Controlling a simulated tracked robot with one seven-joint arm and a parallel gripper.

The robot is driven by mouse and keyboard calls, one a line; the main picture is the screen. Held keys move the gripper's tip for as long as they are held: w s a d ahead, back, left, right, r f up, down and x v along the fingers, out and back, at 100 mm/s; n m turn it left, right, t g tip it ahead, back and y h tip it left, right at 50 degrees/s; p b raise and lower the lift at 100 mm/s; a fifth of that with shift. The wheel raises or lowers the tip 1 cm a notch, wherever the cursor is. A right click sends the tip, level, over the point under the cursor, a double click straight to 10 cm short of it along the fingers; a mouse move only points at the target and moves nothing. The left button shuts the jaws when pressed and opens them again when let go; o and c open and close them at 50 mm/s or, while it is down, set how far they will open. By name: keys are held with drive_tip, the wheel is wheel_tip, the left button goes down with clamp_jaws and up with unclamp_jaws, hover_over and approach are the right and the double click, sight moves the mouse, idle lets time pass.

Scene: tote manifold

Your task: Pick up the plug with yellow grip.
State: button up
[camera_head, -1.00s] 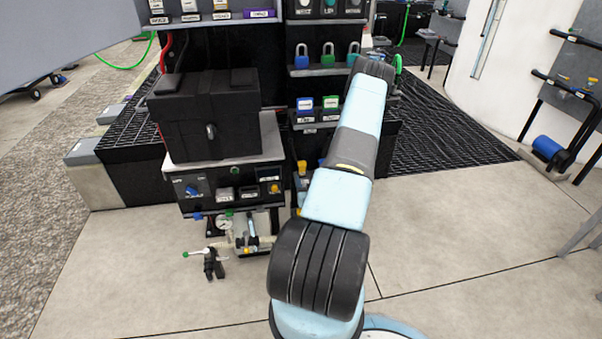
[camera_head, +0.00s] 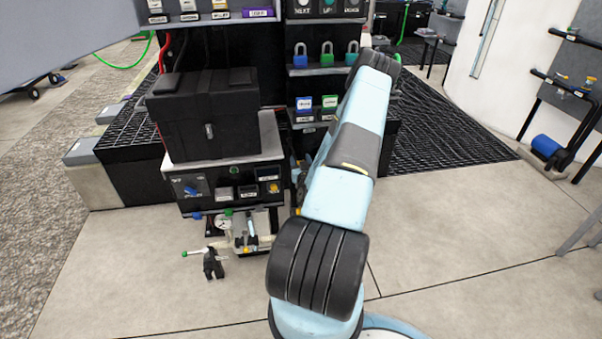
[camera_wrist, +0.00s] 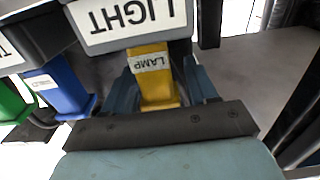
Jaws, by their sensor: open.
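The plug with yellow grip (camera_wrist: 153,83) shows in the wrist view, with a small label reading LAMP upside down. It sits below a white sign reading LIGHT, also upside down, on a dark housing. My gripper (camera_wrist: 164,75) is open, with one blue-grey finger on each side of the yellow grip. I cannot tell whether either finger touches it. The lower end of the plug is partly hidden by the dark gripper body. In the head view my arm hides the plug and my gripper's fingertips.
A blue plug (camera_wrist: 66,88) and a green plug (camera_wrist: 12,104) stand left of the yellow one in the wrist view. In the head view, a black box (camera_head: 205,118) sits on a control panel unit left of my arm. Bare floor (camera_head: 470,230) lies to the right.

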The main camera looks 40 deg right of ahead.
drive_tip(key=shift+w+d, duration=0.1)
clamp_jaws()
idle(0.5)
drive_tip(key=shift+r, duration=0.1)
